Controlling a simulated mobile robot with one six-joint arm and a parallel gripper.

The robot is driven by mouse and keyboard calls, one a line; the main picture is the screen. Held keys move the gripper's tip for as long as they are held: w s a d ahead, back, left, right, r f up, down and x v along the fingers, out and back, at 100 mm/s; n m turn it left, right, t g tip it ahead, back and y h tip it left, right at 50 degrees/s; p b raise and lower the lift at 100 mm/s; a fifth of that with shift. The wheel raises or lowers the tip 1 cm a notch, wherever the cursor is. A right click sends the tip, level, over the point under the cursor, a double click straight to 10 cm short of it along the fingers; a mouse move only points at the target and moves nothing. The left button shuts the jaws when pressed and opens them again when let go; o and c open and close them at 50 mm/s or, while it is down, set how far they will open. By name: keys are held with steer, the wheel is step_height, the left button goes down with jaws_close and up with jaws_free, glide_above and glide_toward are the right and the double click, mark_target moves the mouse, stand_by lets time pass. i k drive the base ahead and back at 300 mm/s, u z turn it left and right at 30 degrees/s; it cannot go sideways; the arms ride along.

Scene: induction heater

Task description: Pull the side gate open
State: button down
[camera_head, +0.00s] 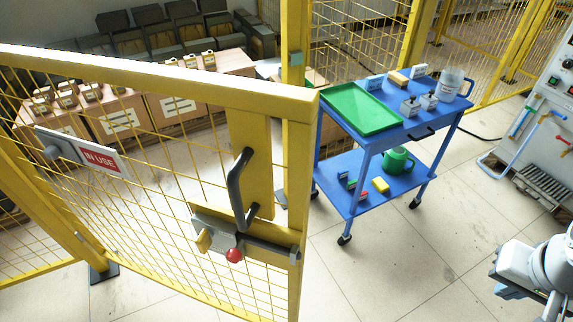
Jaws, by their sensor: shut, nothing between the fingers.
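The side gate (200,91) is a yellow-framed mesh panel that fills the left and lower left of the head view. Its free upright edge is at the right, in front of a yellow post (295,60). I cannot tell how far apart they are. A dark bent pull handle (237,185) is fixed near that edge. Below it is a grey latch with a bolt (265,244) and a red knob (235,255). A red and white "IN USE" sign (100,159) is on the mesh. Part of my arm (550,270) shows at the lower right, well apart from the handle. My gripper cannot be made out.
A blue wheeled cart (365,205) with a green tray (362,108) stands right of the gate. A control cabinet (555,100) is at the far right. The tiled floor (420,260) before the cart is clear.

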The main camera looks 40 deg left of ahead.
mark_target(249, 104)
steer(key=u, duration=1.05)
steer(key=k, duration=0.9)
steer(key=z, duration=0.1)
steer(key=i, duration=0.85)
steer(key=u, duration=0.05)
